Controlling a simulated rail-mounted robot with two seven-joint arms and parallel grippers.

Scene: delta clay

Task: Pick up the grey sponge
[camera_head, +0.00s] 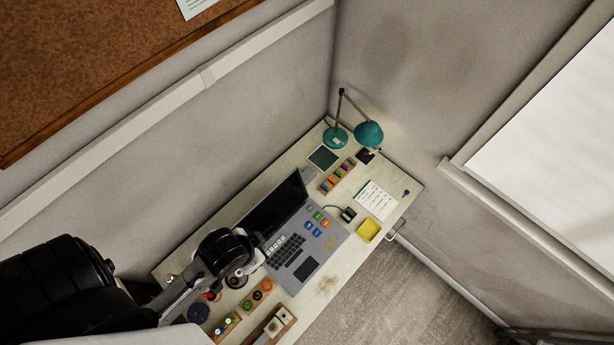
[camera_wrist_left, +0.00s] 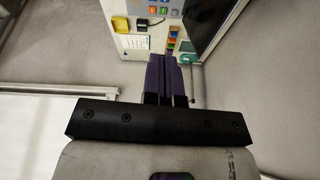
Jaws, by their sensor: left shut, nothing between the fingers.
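I cannot pick out a grey sponge with certainty in either view. A yellow pad-like block (camera_head: 368,229) lies near the desk's right front edge; it also shows in the wrist view (camera_wrist_left: 121,25). My left arm comes in from the left over the laptop's left corner in the head view, where its fingertips cannot be made out. In the wrist view my left gripper (camera_wrist_left: 163,62) has its dark purple fingers together, empty, pointing towards the desk. My right gripper is in neither view.
The desk (camera_head: 325,310) carries an open laptop (camera_head: 305,265) with coloured notes, a teal lamp (camera_head: 368,135), a white notepad (camera_head: 376,200), a small black device (camera_head: 348,214) and wooden trays (camera_head: 274,325) at the near left. Walls close off the back and right.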

